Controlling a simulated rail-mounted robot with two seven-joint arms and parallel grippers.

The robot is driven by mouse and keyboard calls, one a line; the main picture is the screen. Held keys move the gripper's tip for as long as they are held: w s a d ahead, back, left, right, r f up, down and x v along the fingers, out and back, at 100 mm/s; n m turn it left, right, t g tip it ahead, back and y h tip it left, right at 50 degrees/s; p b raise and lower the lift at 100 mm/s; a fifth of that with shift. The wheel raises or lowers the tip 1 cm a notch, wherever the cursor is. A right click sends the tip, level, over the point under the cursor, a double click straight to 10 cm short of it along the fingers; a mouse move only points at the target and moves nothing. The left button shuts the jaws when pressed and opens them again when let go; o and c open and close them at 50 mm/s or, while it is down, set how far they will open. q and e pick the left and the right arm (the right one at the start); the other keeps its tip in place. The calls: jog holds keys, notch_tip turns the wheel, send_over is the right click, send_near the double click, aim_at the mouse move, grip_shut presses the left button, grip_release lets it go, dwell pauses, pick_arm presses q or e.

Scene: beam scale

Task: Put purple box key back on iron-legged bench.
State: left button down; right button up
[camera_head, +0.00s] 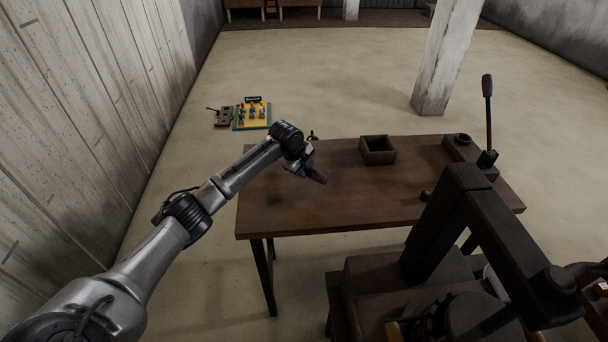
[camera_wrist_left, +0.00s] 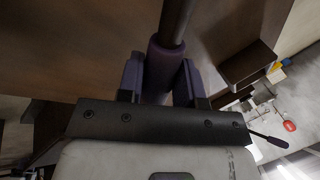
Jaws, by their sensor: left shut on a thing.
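My left gripper (camera_head: 308,172) is over the left part of the bench with dark iron legs (camera_head: 355,208). In the left wrist view, my left gripper (camera_wrist_left: 160,80) is shut on the purple box key (camera_wrist_left: 162,62), around its purple grip. The key's dark round shaft runs out past the fingers toward the top of that view. The wooden bench top (camera_wrist_left: 85,45) fills much of the background there. In the head view only a small dark purple part shows at the gripper, and I cannot tell whether the key touches the bench. My right gripper is not in view.
An open dark box (camera_head: 378,158) stands at the bench's back edge. A lever (camera_head: 488,118) rises at the back right corner. A large dark machine (camera_head: 465,225) stands at the front right. A small coloured board (camera_head: 252,115) lies on the floor behind. The bench's front left is clear.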

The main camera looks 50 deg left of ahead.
pick_arm(q)
jog(key=shift+f, duration=1.45)
jog(key=c, duration=0.8)
grip_release()
jog(key=p+v, duration=0.1)
jog(key=v, duration=1.1)
